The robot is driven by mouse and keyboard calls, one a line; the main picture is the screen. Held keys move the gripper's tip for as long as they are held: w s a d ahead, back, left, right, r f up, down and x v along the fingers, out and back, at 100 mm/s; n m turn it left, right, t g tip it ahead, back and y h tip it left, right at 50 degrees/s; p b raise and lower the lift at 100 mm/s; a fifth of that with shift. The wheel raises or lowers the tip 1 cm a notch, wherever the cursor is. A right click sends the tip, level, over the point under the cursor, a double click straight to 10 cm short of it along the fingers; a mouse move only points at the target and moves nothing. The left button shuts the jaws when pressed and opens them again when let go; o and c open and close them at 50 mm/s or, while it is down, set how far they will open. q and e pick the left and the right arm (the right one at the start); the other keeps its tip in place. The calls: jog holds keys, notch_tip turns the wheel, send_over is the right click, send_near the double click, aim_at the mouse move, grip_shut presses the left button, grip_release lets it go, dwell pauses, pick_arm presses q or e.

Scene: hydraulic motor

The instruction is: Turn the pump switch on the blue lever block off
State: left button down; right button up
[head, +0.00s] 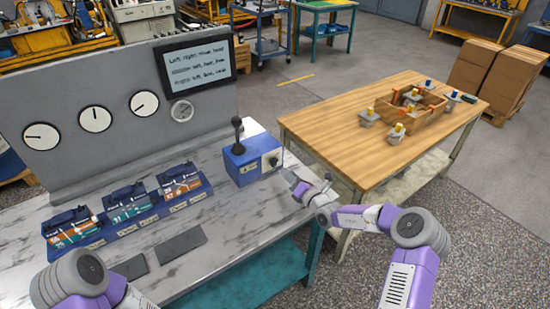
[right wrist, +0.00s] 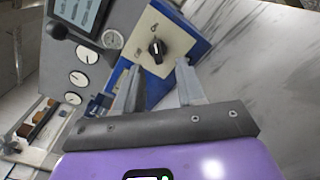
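The blue lever block (head: 252,161) stands on the marbled workbench, with a black ball-topped lever (head: 238,135) upright on it. The pump switch (head: 273,161) is a dark knob on its light front panel. In the right wrist view the black knob (right wrist: 157,48) shows close up on the light panel, with small marks beside it that I cannot read for certain. My right gripper (head: 291,179) is just in front of that panel, to the right of the block. In the right wrist view its fingers (right wrist: 158,85) are spread and empty, pointing at the knob, apart from it. My left gripper is out of view.
Several labelled switch modules (head: 128,203) sit left of the block. A grey panel behind carries gauges (head: 95,118) and a text screen (head: 196,66). A wooden table (head: 335,135) with a parts box (head: 420,118) stands to the right. Flat dark pads (head: 181,243) lie near the bench's front.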

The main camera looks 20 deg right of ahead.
aim_at(277, 164)
jog(key=shift+w+a+r+b, duration=0.15)
jog(key=shift+w+a+b, duration=0.25)
jog(key=shift+w, duration=0.3)
jog(key=b+x, duration=0.1)
jog(key=x, duration=0.2)
jog(key=shift+w+a, duration=0.15)
jog(key=shift+w, duration=0.05)
jog(key=shift+x, duration=0.8)
grip_shut()
